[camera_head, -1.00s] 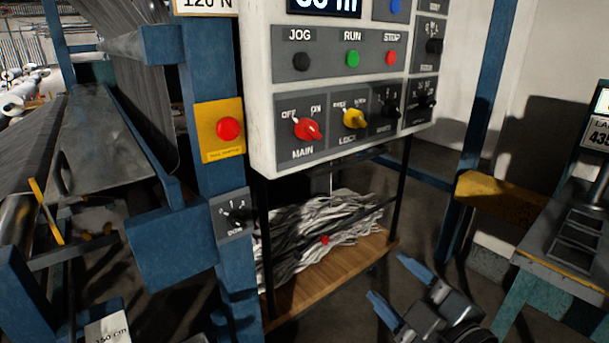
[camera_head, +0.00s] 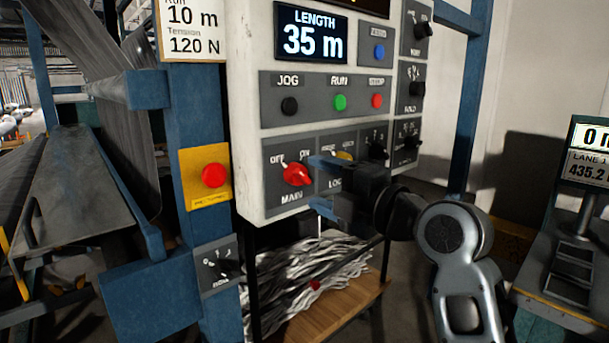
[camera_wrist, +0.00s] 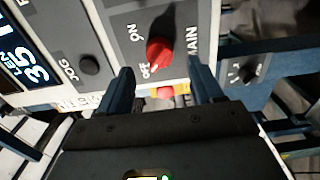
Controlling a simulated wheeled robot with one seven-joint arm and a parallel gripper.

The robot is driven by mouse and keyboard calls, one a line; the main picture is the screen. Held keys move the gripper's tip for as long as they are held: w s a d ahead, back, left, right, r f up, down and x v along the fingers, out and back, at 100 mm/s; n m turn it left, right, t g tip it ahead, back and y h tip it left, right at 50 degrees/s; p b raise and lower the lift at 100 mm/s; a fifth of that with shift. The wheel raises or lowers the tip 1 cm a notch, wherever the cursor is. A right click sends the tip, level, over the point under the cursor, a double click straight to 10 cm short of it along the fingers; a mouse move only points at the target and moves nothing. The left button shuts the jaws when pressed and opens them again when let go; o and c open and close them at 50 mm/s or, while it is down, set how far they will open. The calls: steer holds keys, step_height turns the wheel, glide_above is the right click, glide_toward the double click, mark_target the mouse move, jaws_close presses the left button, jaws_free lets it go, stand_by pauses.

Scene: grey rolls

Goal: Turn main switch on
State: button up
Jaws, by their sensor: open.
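The red MAIN switch (camera_head: 297,174) is a rotary knob on the lower left of the white control panel (camera_head: 250,120), with OFF and ON marks above it. Its white pointer is toward OFF. In the wrist view the red knob (camera_wrist: 159,52) shows beyond and between my fingertips. My gripper (camera_head: 318,184) is open and empty, just right of the knob in the head view, its blue fingers apart and not visibly gripping it. My gripper (camera_wrist: 158,82) also shows in the wrist view. The yellow LOCK knob (camera_head: 343,155) is partly hidden behind my gripper.
JOG, RUN (camera_head: 340,102) and STOP buttons sit above the switch, under a display (camera_head: 311,34) reading 35 m. A red button on a yellow plate (camera_head: 190,160) is on the blue post at left. Black knobs (camera_head: 377,150) are at right. A strip-filled shelf (camera_head: 330,318) stands below.

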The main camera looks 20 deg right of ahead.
mark_target(306, 178)
steer(key=shift+p+x, duration=0.4)
steer(key=shift+x, duration=1.85)
steer(key=c, duration=1.1)
